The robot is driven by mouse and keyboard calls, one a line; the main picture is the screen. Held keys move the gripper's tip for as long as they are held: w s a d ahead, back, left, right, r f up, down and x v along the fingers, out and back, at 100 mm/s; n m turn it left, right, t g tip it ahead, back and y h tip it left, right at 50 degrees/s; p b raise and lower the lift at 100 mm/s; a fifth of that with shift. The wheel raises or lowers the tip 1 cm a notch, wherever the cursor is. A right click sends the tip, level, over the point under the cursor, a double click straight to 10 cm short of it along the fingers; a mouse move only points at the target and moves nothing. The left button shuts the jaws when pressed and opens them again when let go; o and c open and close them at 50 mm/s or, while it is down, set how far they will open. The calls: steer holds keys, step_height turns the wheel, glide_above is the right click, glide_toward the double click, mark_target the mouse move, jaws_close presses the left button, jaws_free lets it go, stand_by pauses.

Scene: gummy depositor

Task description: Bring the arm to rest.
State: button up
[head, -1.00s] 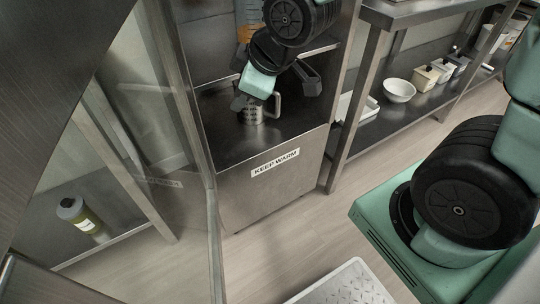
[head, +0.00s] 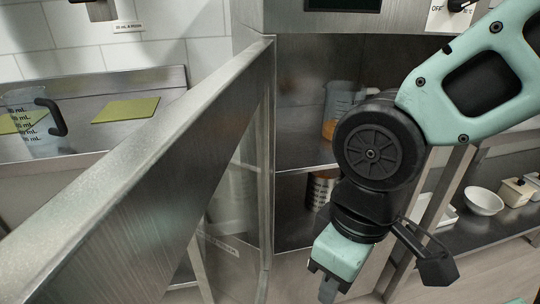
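My gripper (head: 330,288) hangs at the end of my mint and black arm, in front of the open steel cabinet (head: 300,65), pointing down. Its tips are at the lower picture edge, so I cannot tell whether it is open or shut. I see nothing held in the part that shows. A metal cup (head: 321,188) stands on the cabinet's lower level, partly hidden behind my arm and apart from my gripper. A clear beaker (head: 336,108) with orange contents stands on the shelf above, also partly hidden by my arm.
The cabinet's steel-framed door (head: 140,165) stands open across the left foreground. Behind it are a counter with a clear measuring jug (head: 30,125) and a yellow-green mat (head: 125,110). At right, a low shelf holds a white bowl (head: 483,201) and small containers (head: 517,190).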

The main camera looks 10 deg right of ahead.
step_height(320, 180, up, 17)
steer(key=p, duration=1.5)
steer(key=shift+p, duration=0.3)
